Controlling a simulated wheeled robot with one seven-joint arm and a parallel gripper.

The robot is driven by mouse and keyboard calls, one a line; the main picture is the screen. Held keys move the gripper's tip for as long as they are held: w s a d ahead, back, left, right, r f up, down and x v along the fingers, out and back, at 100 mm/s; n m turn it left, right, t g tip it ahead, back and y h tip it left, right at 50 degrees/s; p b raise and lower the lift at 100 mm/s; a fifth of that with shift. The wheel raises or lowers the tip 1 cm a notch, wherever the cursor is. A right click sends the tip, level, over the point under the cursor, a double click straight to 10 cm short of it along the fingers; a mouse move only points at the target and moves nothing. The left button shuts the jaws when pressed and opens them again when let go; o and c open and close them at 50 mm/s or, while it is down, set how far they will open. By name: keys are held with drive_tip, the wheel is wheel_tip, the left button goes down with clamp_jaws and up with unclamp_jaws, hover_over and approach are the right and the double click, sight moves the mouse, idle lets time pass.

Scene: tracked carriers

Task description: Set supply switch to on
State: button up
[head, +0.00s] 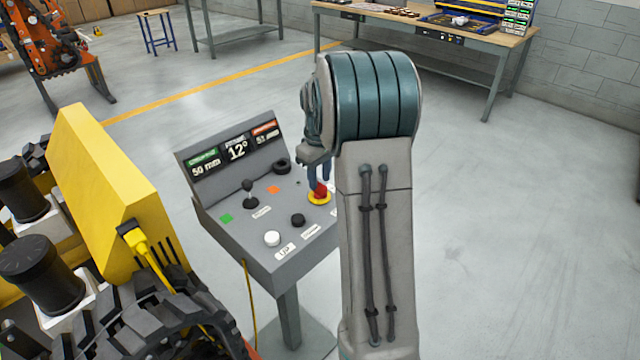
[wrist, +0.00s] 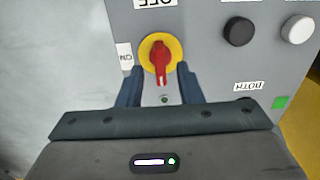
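The supply switch is a red rotary handle on a yellow disc (wrist: 160,55), set in the grey console's sloped face. In the wrist view an upside-down OFF label (wrist: 155,3) is above it and a sideways ON label (wrist: 125,56) is on its left. The red handle lies roughly upright in that view. My gripper (wrist: 160,84) is open, one blue finger on each side of the lower part of the switch, with gaps to the red handle. In the head view the switch (head: 319,197) shows just below my gripper (head: 318,176), partly hidden by it.
The console (head: 285,255) also carries a black button (head: 298,220), a white button (head: 272,238), a small lever (head: 249,192) and a display (head: 237,149). A yellow tracked machine (head: 105,190) stands close on the left. Floor on the right is clear.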

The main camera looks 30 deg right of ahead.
sight(319, 189)
drive_tip(key=shift+f, duration=1.45)
clamp_jaws()
